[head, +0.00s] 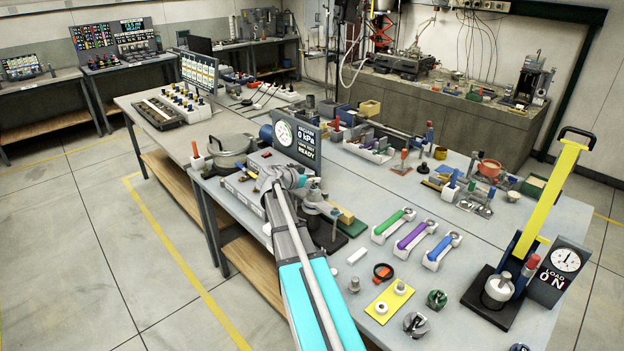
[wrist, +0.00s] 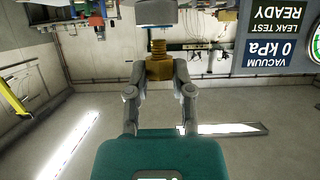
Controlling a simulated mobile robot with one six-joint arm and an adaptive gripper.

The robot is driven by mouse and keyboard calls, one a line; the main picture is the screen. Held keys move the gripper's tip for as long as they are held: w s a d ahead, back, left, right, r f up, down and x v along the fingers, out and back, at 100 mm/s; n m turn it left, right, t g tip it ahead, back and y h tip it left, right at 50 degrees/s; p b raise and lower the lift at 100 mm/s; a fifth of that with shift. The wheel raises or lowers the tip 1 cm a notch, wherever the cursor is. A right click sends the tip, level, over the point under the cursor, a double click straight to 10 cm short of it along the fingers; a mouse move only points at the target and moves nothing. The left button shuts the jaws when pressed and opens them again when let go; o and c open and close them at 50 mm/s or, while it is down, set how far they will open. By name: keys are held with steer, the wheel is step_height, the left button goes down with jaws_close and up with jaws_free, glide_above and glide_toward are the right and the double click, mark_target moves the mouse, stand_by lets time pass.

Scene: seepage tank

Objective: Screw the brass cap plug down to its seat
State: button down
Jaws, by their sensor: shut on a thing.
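The brass cap plug (wrist: 158,50) is in the wrist view, between my fingers, with its threaded part toward a pale grey round part (wrist: 157,13) at the top of the picture. Thread shows between the wide brass body and that part. I cannot tell whether the plug's end touches it. My gripper (wrist: 159,73) is shut on the wide body of the plug. In the head view my gripper (head: 268,178) is at the tank fixture by the display board (head: 297,140), and the plug is hidden there.
The display board reads vacuum 0 kPa, leak test ready. A grey pot (head: 229,150) stands to the left of the fixture. Green, purple and blue-handled tools (head: 411,236) lie to the right. A yellow mat (head: 379,312) with small parts lies in front. A yellow-lever press (head: 553,195) stands at far right.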

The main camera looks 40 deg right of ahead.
steer(key=shift+f+b, duration=0.8)
steer(key=shift+f, duration=0.05)
steer(key=shift+d, duration=0.1)
steer(key=shift+w+m+g, duration=0.25)
steer(key=shift+m+g, duration=0.65)
steer(key=shift+g, duration=0.2)
steer(key=m+g+y, duration=0.1)
steer(key=m+g, duration=0.3)
steer(key=shift+w+g, duration=0.15)
steer(key=shift+g, duration=0.15)
steer(key=shift+s+m+g+y, duration=0.2)
steer(key=shift+m+g+y, duration=0.3)
steer(key=shift+m+g, duration=0.2)
steer(key=shift+w, duration=0.1)
steer(key=shift+d, duration=0.1)
